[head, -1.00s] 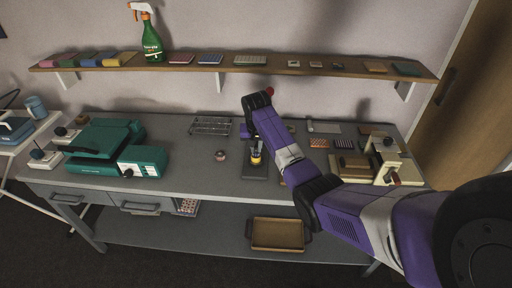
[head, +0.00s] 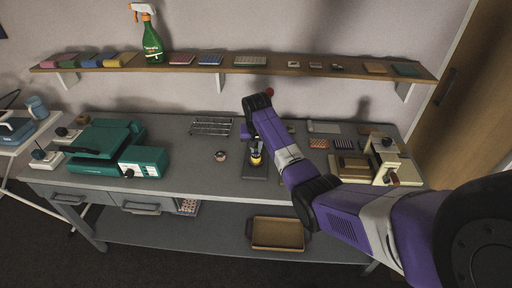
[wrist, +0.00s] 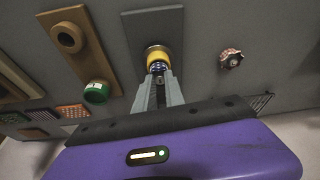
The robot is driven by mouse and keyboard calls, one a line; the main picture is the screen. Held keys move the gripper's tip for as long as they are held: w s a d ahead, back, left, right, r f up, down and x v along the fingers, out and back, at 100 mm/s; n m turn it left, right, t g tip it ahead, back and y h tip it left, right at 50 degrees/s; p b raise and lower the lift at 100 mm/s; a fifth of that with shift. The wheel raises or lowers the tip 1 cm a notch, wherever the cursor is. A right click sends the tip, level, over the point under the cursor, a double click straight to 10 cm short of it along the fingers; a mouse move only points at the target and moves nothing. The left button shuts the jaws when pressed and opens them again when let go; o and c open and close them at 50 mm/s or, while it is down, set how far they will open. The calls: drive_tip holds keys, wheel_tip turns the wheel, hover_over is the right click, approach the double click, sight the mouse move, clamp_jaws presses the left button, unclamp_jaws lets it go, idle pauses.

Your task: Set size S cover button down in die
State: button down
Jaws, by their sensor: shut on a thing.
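My gripper (wrist: 158,80) points down at a yellow die (wrist: 158,57), and its fingers are shut on a small dark blue cover button (wrist: 158,68). The button is at the die's near edge in the wrist view; I cannot tell whether it touches or sits inside. The die stands on a dark grey base plate (wrist: 141,22). In the head view, the yellow die (head: 256,161) shows under my gripper (head: 256,149), on the base plate (head: 253,174). The fingers hide most of the button, and its size mark is not readable.
A patterned round piece (wrist: 231,59) lies on the bench right of the plate in the wrist view. A wooden block (wrist: 92,48) with a green-sided cylinder (wrist: 96,92) is on the left. A wire rack (head: 211,126) and a teal press (head: 117,150) stand left in the head view.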

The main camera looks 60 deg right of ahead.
drive_tip(key=shift+f, duration=0.55)
drive_tip(key=c, duration=1.3)
unclamp_jaws()
drive_tip(key=shift+c, duration=0.2)
drive_tip(key=shift+r, duration=0.1)
drive_tip(key=b+v, duration=0.1)
drive_tip(key=v, duration=0.6)
drive_tip(key=shift+r, duration=0.3)
drive_tip(key=shift+s+a, duration=0.1)
